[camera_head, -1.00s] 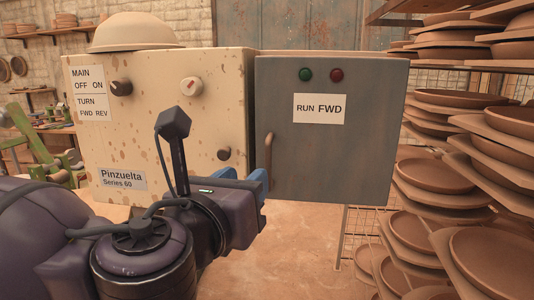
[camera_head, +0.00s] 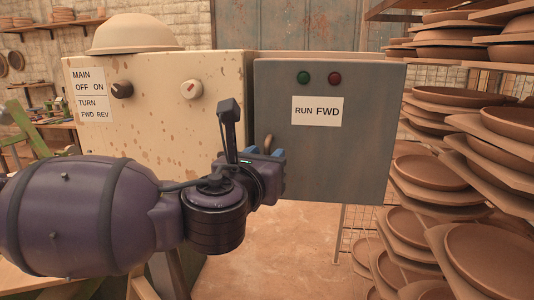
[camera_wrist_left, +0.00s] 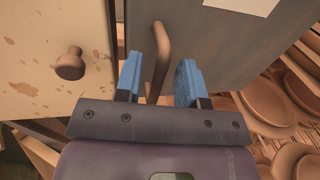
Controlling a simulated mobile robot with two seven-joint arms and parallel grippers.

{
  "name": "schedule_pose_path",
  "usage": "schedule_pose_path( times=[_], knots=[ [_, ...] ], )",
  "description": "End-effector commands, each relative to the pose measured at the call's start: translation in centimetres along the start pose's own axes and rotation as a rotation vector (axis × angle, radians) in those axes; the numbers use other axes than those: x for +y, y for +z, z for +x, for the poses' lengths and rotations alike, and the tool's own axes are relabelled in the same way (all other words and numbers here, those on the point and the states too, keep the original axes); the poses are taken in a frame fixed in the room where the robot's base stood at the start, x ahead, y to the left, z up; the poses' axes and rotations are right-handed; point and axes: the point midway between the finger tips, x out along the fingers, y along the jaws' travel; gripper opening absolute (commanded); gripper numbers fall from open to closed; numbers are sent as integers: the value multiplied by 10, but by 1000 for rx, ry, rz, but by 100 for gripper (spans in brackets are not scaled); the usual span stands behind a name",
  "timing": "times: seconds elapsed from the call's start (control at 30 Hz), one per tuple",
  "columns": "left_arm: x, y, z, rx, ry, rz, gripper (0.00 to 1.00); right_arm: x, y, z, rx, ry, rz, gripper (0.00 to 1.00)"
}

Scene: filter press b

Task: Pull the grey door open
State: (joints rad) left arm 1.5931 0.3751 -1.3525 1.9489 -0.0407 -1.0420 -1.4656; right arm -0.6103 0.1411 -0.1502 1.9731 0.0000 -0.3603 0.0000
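The grey door (camera_head: 345,160) fills the middle of the head view, to the right of the cream cabinet front (camera_head: 160,135). It carries a "RUN FWD" label, a green light and a red light. Its brown bar handle (camera_head: 267,142) is near its left edge, partly hidden by my gripper. My left gripper (camera_head: 266,156) is at the handle's height. In the left wrist view the blue fingers (camera_wrist_left: 158,82) are spread, with the handle (camera_wrist_left: 160,50) between and just beyond them. A gap shows on both sides of the handle. My right gripper is not in view.
Racks of clay plates (camera_head: 480,170) stand close on the right. A round knob (camera_wrist_left: 70,64) sticks out of the cream front beside the door. A clay bowl (camera_head: 135,33) sits on the cabinet. Open floor shows below the door.

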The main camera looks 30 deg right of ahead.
Motion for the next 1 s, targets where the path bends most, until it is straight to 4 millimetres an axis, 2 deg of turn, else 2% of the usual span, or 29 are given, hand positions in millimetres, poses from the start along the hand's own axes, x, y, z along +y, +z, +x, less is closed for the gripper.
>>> schedule_pose_path(
  times=[0.17, 0.47, 0.7, 1.0],
  knots=[
    [0, 0, 9, 0, -1, 1, 36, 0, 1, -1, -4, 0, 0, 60],
    [0, 0, 10, 0, -1, 1, 36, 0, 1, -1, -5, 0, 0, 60],
    [0, 0, 10, 0, -1, 1, 0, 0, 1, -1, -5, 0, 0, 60],
    [0, 0, 10, 0, 1, 1, 0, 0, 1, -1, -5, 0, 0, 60]
  ],
)
